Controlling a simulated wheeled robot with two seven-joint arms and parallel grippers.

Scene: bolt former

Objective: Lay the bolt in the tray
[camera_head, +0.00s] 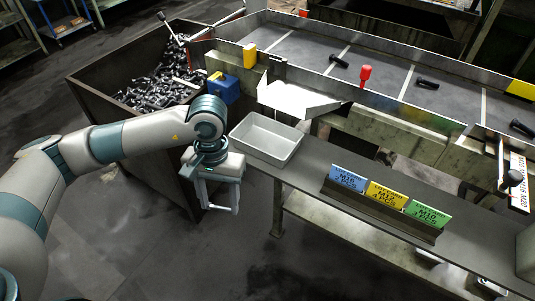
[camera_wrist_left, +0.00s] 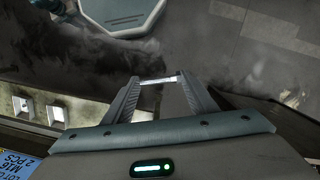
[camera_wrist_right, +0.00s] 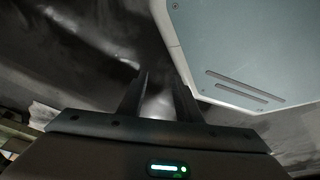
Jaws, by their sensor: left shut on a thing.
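My left gripper (camera_head: 220,210) hangs over the floor in front of the bench, left of and lower in the picture than the tray. It is shut on a thin pale rod, which I take to be the bolt; the rod spans the fingertips in the left wrist view (camera_wrist_left: 158,79). Its head cannot be made out. The light grey tray (camera_head: 288,157) stands on the left end of the bench and looks empty. My right gripper (camera_wrist_right: 160,82) is outside the head view. In its wrist view the fingers stand apart with nothing seen between them.
A bin (camera_head: 95,80) holds many loose bolts at the left. A pale chute (camera_head: 290,100) stands behind the tray. Blue (camera_head: 348,178), yellow (camera_head: 386,196) and green (camera_head: 428,214) labels stand right of it. Dark bolts lie on the channel behind (camera_head: 338,61). Bench surface between tray and labels is clear.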

